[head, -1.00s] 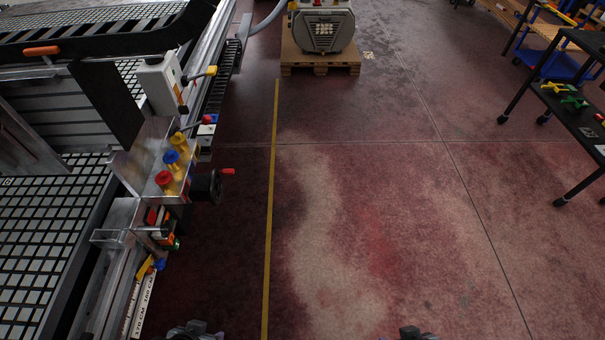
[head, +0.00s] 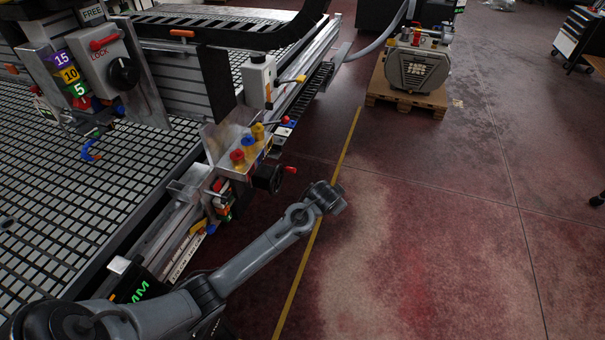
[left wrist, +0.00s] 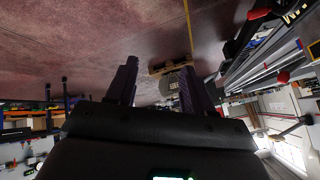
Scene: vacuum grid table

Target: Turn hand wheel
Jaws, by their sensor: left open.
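The hand wheel (head: 267,178) is a black wheel with a red handle (head: 290,170), on the side of the machine table in the head view. My left arm reaches in from the lower left, and its gripper end (head: 328,197) is over the floor, right of and slightly below the wheel, apart from it. In the left wrist view my left gripper (left wrist: 158,80) has its two dark fingers spread, with nothing between them. Which red-tipped part in that view belongs to the wheel, I cannot tell. My right gripper is out of view.
Coloured knobs (head: 248,150) and a grey switch box (head: 261,80) sit close to the wheel. The grid table (head: 95,200) fills the left. A pump (head: 418,68) stands on a wooden pallet (head: 405,102) at the back.

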